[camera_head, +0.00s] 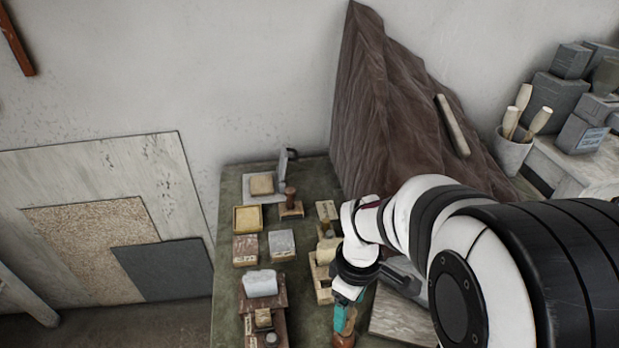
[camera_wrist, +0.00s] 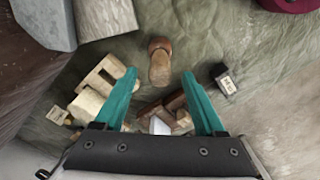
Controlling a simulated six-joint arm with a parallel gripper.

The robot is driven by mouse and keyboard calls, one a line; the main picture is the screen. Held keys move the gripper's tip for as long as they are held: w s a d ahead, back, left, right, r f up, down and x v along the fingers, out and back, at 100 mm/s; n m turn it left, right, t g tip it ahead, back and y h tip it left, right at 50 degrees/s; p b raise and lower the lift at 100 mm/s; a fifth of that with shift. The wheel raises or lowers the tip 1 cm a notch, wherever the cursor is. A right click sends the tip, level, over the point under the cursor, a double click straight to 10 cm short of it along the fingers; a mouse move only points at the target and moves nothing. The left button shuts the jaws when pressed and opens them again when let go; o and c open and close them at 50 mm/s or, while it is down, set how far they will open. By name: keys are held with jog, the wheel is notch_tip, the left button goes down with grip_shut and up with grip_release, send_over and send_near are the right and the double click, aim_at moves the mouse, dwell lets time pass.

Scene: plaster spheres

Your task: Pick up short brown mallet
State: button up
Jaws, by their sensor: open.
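A short brown wooden piece (camera_wrist: 159,62) that looks like the mallet lies on the green-grey tabletop in the wrist view. It has a rounded darker end and a paler stub. It sits just beyond and between the fingertips of my gripper (camera_wrist: 159,76), which is open and empty, with teal fingers. In the head view my gripper (camera_head: 344,318) points down over the right part of the table. A reddish-brown piece (camera_head: 343,340), seemingly the same mallet, shows just below the fingertips, partly cut off by the frame edge. I cannot tell whether the fingers touch it.
A small dark labelled block (camera_wrist: 224,79) lies right of the mallet. Wooden boxes (camera_wrist: 98,82) lie to the left, grey blocks (camera_wrist: 105,15) beyond. In the head view, another brown knobbed tool (camera_head: 290,197) stands farther back. A large dark rock-like slab (camera_head: 385,110) rises behind my arm.

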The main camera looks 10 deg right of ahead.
notch_tip(320, 180, down, 2)
jog(key=shift+f, duration=0.1)
grip_shut()
dwell(0.5)
